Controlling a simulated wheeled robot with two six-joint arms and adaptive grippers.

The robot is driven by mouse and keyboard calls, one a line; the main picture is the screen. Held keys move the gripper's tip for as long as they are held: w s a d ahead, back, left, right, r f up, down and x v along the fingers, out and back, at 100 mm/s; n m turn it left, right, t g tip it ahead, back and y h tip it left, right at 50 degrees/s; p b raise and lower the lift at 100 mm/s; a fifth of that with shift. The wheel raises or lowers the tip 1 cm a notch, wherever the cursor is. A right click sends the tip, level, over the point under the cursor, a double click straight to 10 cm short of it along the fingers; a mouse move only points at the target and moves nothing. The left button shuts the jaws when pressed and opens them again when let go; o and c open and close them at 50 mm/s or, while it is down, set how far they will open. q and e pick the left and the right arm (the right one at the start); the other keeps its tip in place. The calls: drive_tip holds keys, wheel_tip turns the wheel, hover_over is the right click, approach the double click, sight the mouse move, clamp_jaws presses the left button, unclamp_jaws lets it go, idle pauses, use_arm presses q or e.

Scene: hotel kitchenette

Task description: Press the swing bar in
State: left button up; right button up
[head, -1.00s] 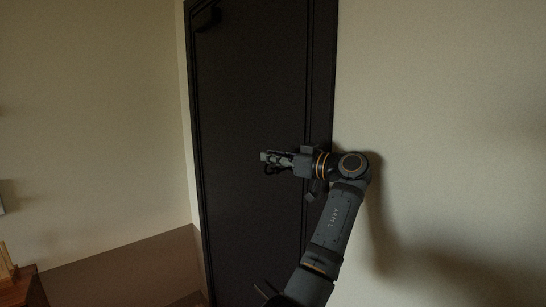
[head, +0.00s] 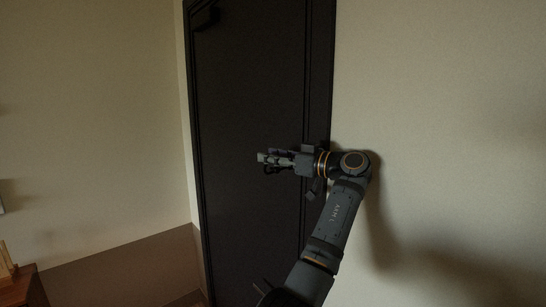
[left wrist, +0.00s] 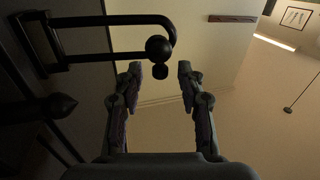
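The swing bar (left wrist: 120,20) shows at the upper left of the left wrist view as a dark U-shaped loop reaching out from a dark surface. A round dark ball (left wrist: 158,48) sits by its rounded end. My left gripper (left wrist: 160,76) has its two fingers apart with nothing held between them. I cannot make out the swing bar there.
A dark pointed knob (left wrist: 60,105) sticks out at the left of the left wrist view. The door frame (head: 321,80) meets a bare pale wall (head: 440,110) on the right. A wooden piece of furniture (head: 25,290) stands at the lower left.

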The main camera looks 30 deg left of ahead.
sight(273, 169)
use_arm(q)
wheel_tip(273, 169, up, 10)
idle(0.5)
